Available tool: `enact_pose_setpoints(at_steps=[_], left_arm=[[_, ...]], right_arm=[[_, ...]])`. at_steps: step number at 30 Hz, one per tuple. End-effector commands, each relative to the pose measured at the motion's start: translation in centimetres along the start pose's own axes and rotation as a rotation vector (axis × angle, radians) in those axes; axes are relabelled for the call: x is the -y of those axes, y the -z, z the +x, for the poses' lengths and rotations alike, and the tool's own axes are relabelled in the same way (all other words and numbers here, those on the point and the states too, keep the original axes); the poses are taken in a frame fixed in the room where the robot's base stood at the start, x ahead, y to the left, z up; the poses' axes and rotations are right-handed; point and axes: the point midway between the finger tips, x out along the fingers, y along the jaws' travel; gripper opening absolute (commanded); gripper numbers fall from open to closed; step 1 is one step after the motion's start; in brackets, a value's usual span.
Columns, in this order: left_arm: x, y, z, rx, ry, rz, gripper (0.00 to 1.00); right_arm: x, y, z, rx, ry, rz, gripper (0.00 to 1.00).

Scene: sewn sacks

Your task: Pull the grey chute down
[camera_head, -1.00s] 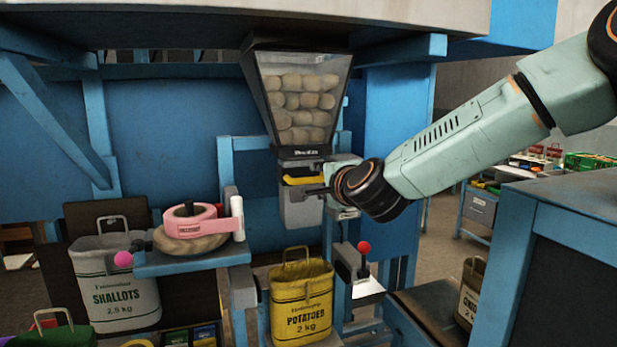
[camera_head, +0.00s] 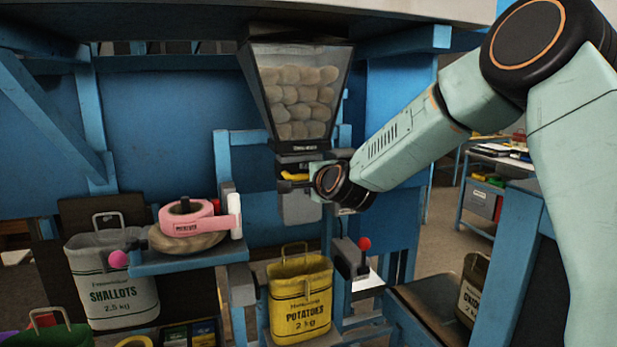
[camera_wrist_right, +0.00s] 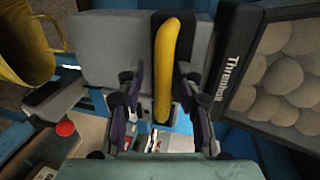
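The grey chute (camera_head: 299,209) hangs under the hopper, above the yellow potato sack (camera_head: 302,300). A yellow handle (camera_head: 294,177) crosses its front. My right gripper (camera_head: 291,186) is at the handle, partly hidden by its own wrist. In the right wrist view the gripper (camera_wrist_right: 160,100) is open, one finger on each side of the yellow handle (camera_wrist_right: 166,70), with gaps between. The grey chute (camera_wrist_right: 110,48) lies behind the fingers in that view. My left gripper is not in view.
The clear-fronted hopper (camera_head: 300,95) holds many potatoes. A red-knobbed lever (camera_head: 364,244) stands right of the sack. A blue shelf (camera_head: 190,260) at left carries a pink tape roll (camera_head: 187,221). A shallots sack (camera_head: 112,285) stands left.

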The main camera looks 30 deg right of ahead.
Motion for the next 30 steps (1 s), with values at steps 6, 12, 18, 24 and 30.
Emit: enact_pose_setpoints(at_steps=[6,12,18,24,30], left_arm=[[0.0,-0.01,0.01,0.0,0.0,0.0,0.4],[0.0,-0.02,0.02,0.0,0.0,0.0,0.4],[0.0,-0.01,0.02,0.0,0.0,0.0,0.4],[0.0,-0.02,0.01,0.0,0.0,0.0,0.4],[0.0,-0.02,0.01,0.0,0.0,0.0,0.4]], right_arm=[[0.01,0.0,-0.03,0.0,0.001,0.0,0.35],[0.0,0.01,-0.03,0.0,0.0,0.0,0.18],[0.01,0.03,-0.03,-0.001,0.001,0.0,0.01],[0.09,0.05,-0.03,-0.001,0.002,0.001,0.0],[0.13,0.03,-0.04,-0.001,0.003,0.0,0.0]])
